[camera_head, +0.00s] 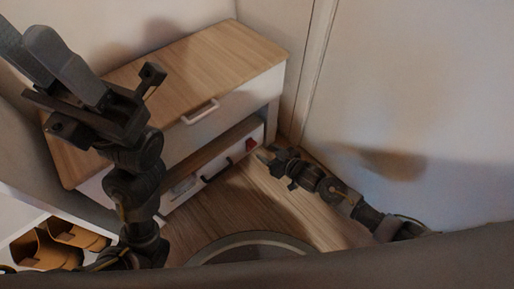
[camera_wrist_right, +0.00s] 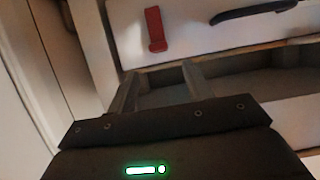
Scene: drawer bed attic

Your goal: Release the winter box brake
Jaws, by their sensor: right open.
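The winter box (camera_head: 213,178) is the white-fronted box low under the wooden-topped unit, with a dark handle (camera_head: 216,171). A small red lever (camera_head: 250,144), which looks like its brake, sits near the front's right end. The right wrist view shows the red lever (camera_wrist_right: 155,29) upright on the white front, beside the dark handle (camera_wrist_right: 253,11). My right gripper (camera_head: 265,156) is open and empty, just short of the lever. In the right wrist view its fingers (camera_wrist_right: 160,78) point toward the lever, apart from it. My left gripper (camera_head: 45,50) is raised at the upper left, away from the box.
An upper drawer (camera_head: 232,103) with a pale handle (camera_head: 200,111) sits above the box, under the wooden top (camera_head: 180,75). A pale wall (camera_head: 430,100) stands close on the right. Brown open containers (camera_head: 45,248) are at the lower left. Wooden floor (camera_head: 225,205) lies clear before the box.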

